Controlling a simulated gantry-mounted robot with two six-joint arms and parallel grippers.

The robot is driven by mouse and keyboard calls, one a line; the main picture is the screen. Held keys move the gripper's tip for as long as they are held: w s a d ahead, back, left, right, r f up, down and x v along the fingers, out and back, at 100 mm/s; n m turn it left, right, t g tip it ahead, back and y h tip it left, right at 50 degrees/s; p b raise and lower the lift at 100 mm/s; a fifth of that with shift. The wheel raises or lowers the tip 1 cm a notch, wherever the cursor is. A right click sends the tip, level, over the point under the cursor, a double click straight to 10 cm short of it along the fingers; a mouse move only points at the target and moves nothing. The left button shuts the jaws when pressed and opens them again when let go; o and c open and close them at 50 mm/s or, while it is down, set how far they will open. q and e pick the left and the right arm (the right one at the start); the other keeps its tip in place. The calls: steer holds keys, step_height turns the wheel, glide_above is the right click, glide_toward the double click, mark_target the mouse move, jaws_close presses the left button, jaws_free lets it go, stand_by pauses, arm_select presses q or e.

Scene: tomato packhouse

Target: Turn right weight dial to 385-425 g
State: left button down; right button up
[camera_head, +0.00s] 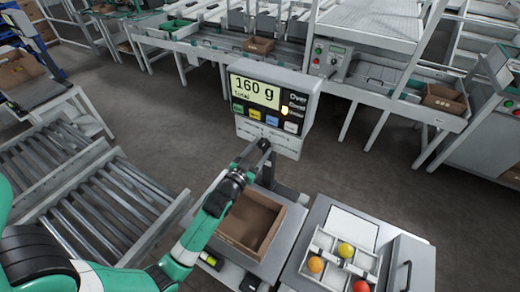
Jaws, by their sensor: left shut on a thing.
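The scale's display unit (272,105) stands upright at the centre, its screen reading 160 g total. A yellow light glows beside the lowest of its status words, which seems to read Under. Several coloured buttons sit in a row below the screen. My left gripper (262,148) is at the lower front of this unit, over the plate under the buttons. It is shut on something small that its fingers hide. No weight dial shows clearly, so I cannot tell whether it holds the right one. My right gripper is not in view.
An open cardboard box (250,222) sits under my left arm, below the display. To its right, a white divided tray (322,240) holds orange, yellow and red tomatoes. Roller conveyors (105,205) lie at left. Grey floor (390,190) is clear behind the tray.

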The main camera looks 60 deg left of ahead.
arm_select(q)
steer(key=shift+c, duration=1.2)
jaws_free()
steer(key=v, duration=1.1)
steer(key=shift+s+d+p, duration=0.15)
steer(key=shift+s+p, duration=0.15)
steer(key=shift+p, duration=0.1)
